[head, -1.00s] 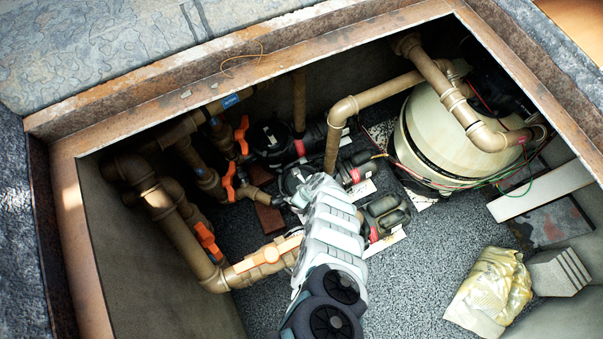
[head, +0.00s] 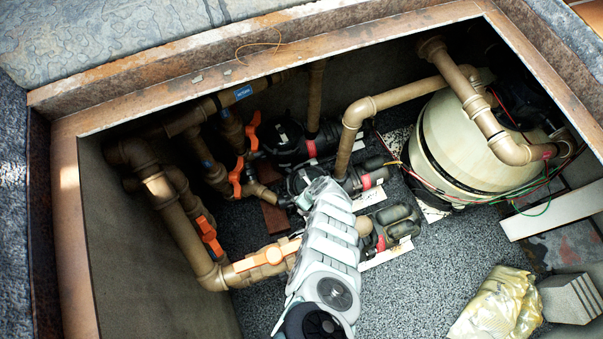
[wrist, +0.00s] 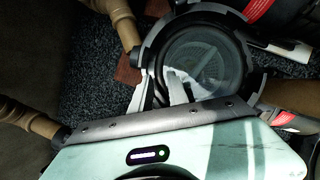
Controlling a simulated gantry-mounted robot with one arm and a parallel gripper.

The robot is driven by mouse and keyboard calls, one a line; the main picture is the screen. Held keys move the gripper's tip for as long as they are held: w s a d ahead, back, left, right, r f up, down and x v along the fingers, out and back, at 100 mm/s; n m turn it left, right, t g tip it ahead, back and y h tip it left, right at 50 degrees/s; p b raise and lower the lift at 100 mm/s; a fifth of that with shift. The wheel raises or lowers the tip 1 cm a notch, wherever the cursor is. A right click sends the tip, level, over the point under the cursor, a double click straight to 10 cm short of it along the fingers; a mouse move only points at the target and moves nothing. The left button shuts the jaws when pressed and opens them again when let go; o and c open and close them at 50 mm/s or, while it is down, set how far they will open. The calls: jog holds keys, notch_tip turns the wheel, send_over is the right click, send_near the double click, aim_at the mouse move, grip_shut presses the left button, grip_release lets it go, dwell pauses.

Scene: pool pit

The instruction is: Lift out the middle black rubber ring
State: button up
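The middle black rubber ring (wrist: 239,50) shows in the wrist view as a dark round rim with a lug, around a clear round lid (wrist: 195,60) on the middle pump. In the head view the middle pump's dark round top (head: 300,180) is partly covered by my arm. My gripper (wrist: 158,80) has two pale fingers spread apart at the lower left part of the ring. The ring's edge seems to run between or under the fingertips; I cannot tell whether they touch it. In the head view my gripper is hidden behind my arm.
Black pumps stand behind (head: 283,143) and right (head: 392,222) of the middle one. Brown pipes with orange valve handles (head: 208,235) crowd the left side. A cream tank (head: 455,145) is at the right. A yellowish bag (head: 498,305) and grey block (head: 569,298) lie front right. Gravel floor is open at centre right.

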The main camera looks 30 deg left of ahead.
grip_shut()
dwell(0.4)
